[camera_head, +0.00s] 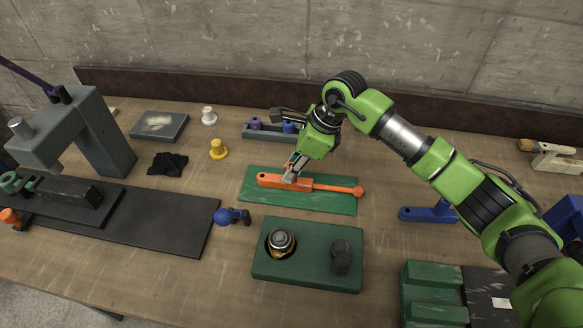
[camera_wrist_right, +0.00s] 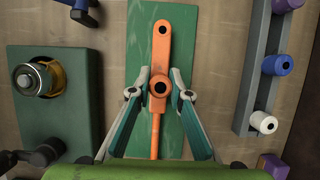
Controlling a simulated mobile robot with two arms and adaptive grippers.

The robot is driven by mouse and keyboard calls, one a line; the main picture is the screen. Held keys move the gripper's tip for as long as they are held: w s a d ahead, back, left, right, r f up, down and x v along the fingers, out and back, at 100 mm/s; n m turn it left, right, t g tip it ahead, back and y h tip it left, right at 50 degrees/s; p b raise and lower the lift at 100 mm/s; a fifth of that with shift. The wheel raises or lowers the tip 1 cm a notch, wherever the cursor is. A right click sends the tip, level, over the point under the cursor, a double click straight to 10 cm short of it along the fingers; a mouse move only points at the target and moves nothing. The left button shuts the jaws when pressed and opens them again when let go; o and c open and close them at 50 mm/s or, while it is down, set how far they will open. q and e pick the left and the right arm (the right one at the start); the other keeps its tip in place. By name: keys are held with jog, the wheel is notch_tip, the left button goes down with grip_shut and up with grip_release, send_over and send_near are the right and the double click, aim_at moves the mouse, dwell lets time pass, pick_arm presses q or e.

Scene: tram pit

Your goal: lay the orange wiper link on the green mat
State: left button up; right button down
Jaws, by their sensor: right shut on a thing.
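The orange wiper link (camera_head: 320,186) lies lengthwise over the green mat (camera_head: 292,203) in the head view, with its round end near the mat's right edge. My right gripper (camera_head: 290,176) is shut on it, towards its wide left part. The right wrist view also shows the link (camera_wrist_right: 158,48) over the mat (camera_wrist_right: 190,30), with the fingers of my right gripper (camera_wrist_right: 160,92) on both sides of its holed hub. I cannot tell whether the link touches the mat or is slightly above it. My left gripper is not in view.
A dark green block (camera_head: 310,271) with a round knob stands in front of the mat. A grey rack (camera_head: 262,133) with coloured cylinders is behind it. A blue-headed piece (camera_head: 224,216) lies to the left, and a blue part (camera_head: 428,214) to the right.

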jog(key=c, duration=1.8)
grip_release()
jog(key=shift+f, duration=0.1)
jog(key=shift+d, duration=0.1)
jog(key=v, duration=1.2)
